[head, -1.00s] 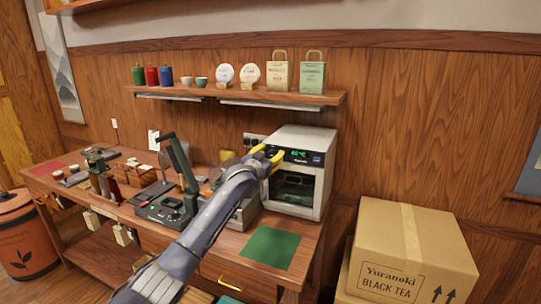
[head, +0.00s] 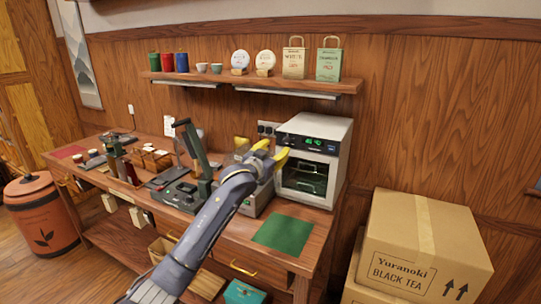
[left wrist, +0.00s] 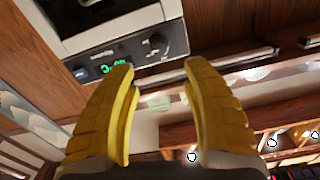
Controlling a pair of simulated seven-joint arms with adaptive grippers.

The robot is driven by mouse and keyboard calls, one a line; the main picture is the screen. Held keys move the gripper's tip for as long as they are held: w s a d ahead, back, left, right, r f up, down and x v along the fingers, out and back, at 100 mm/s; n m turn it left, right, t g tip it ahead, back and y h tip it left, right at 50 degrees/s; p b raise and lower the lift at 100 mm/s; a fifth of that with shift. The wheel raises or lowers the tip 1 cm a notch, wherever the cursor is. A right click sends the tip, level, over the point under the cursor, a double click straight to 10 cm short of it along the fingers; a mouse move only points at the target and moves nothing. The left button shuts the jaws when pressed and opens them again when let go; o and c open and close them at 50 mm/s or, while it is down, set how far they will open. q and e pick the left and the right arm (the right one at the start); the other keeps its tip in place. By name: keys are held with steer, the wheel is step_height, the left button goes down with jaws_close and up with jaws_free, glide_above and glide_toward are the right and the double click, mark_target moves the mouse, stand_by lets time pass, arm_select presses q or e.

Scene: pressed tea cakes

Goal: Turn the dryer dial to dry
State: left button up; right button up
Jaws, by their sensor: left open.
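The white dryer (head: 340,160) stands at the right end of the workbench, with a lit green display (head: 313,141) on its dark top panel. In the left wrist view the panel (left wrist: 88,66) appears turned around, with its green display (left wrist: 113,68) and dark round dial (left wrist: 157,45). I cannot read which mark the dial points to. My left gripper (head: 272,151) is in front of the dryer's left side, its yellow fingers apart and empty. In the left wrist view its fingertips (left wrist: 157,66) frame the dial from a short distance, not touching it. My right gripper is out of view.
A green mat (head: 283,236) lies on the bench before the dryer. A dark press with a raised lever (head: 192,145) stands left of my arm. A shelf (head: 250,86) with tins, cups and bags hangs above. A cardboard box (head: 415,250) is at right.

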arm_select(q)
steer(key=shift+v, duration=1.8)
steer(key=n, duration=0.1)
glide_toward(285, 142)
steer(key=x, duration=0.9)
steer(key=shift+w+d, duration=0.15)
steer(key=shift+w, duration=0.2)
steer(key=shift+c, duration=0.2)
